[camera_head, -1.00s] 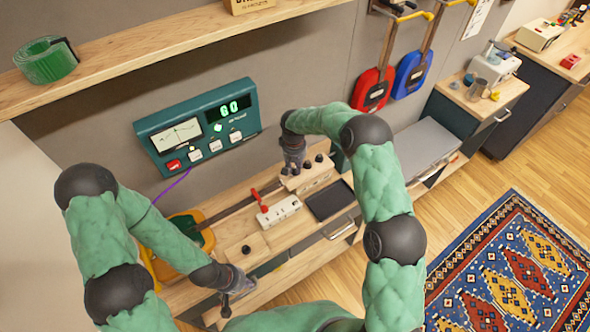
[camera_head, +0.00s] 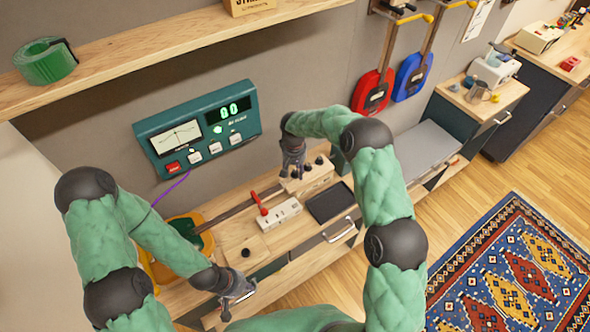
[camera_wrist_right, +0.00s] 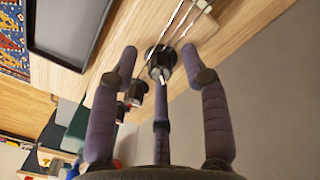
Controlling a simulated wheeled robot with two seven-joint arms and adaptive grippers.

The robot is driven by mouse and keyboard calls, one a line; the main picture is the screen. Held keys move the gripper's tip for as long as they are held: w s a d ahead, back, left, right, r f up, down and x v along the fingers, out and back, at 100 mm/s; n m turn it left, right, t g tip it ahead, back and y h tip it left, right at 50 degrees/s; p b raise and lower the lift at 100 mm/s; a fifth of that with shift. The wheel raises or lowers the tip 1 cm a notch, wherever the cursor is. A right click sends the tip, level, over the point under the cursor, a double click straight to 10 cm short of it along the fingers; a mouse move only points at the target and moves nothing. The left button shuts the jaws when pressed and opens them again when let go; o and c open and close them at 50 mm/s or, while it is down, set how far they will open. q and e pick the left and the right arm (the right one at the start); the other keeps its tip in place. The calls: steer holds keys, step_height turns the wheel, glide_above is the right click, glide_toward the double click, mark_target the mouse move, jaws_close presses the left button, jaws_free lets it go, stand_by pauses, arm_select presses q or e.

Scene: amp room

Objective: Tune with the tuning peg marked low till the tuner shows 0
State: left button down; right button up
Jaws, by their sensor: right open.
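The teal tuner (camera_head: 197,130) hangs on the wall at left centre in the head view. Its green digits (camera_head: 229,109) read 00, and its needle stands near mid-dial. The wooden headstock block (camera_head: 308,180) carries several dark pegs; their markings are not legible. My right gripper (camera_head: 293,170) is over the left end of this block. In the right wrist view my right gripper (camera_wrist_right: 159,66) is open, its fingers apart around one dark round peg (camera_wrist_right: 163,62). I cannot tell whether they touch it. My left gripper (camera_head: 240,292) is low at the bench's front, away from the pegs.
A white block with a red lever (camera_head: 279,213) and a dark tray (camera_head: 330,203) lie near the headstock on the wooden bench. More dark pegs (camera_wrist_right: 136,90) stand beside the right gripper's left finger. A shelf (camera_head: 150,52) juts out above the tuner.

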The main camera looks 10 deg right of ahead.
mark_target(294, 172)
steer(key=shift+r, duration=0.1)
step_height(294, 172, up, 12)
steer(key=shift+a, duration=0.2)
arm_select(q)
steer(key=shift+s, duration=0.1)
arm_select(e)
steer(key=shift+f, duration=0.2)
stand_by(0.5)
